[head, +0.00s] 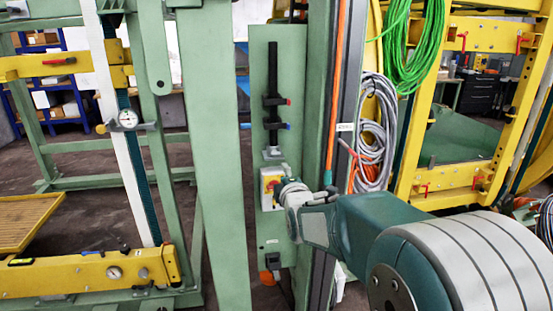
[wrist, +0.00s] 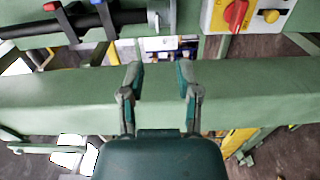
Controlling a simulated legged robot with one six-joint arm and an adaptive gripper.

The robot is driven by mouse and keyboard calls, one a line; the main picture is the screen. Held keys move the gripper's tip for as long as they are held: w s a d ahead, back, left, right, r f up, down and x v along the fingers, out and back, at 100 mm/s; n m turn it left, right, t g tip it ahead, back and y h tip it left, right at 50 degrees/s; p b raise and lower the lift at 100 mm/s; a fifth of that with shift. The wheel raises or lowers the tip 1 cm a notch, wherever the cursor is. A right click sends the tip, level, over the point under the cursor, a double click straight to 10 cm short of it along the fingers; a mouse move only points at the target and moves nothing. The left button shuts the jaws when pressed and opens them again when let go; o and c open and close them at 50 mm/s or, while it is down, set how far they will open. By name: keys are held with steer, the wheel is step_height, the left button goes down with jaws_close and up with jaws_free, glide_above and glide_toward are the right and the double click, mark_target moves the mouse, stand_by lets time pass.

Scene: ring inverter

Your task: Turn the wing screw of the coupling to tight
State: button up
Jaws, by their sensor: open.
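On the green panel (head: 285,95), a black pipe (head: 272,75) runs down to a grey fitting (head: 272,153), which looks like the coupling. In the wrist view the pipe (wrist: 85,22) lies sideways, with the grey fitting (wrist: 155,22) at its right end, near the top edge. A wing screw is too small to make out surely. My gripper (wrist: 161,80) is open and empty, its two fingers apart over a green beam, below the fitting in the wrist view. In the head view my gripper (head: 290,190) is beside the switch box, lower than the fitting.
A yellow and white switch box with a red knob (head: 272,184) (wrist: 236,14) sits below the fitting. Red (head: 284,101) and blue (head: 282,126) handles are on the pipe. A green post (head: 212,150) stands left of the panel. Grey cables (head: 372,150) hang at right.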

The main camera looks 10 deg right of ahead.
mark_target(276, 155)
steer(key=shift+w+d, duration=0.15)
steer(key=shift+w, duration=2.6)
steer(key=shift+w+d, duration=0.1)
steer(key=shift+w, duration=2.6)
steer(key=shift+a, duration=0.45)
steer(key=shift+c, duration=1)
jaws_close()
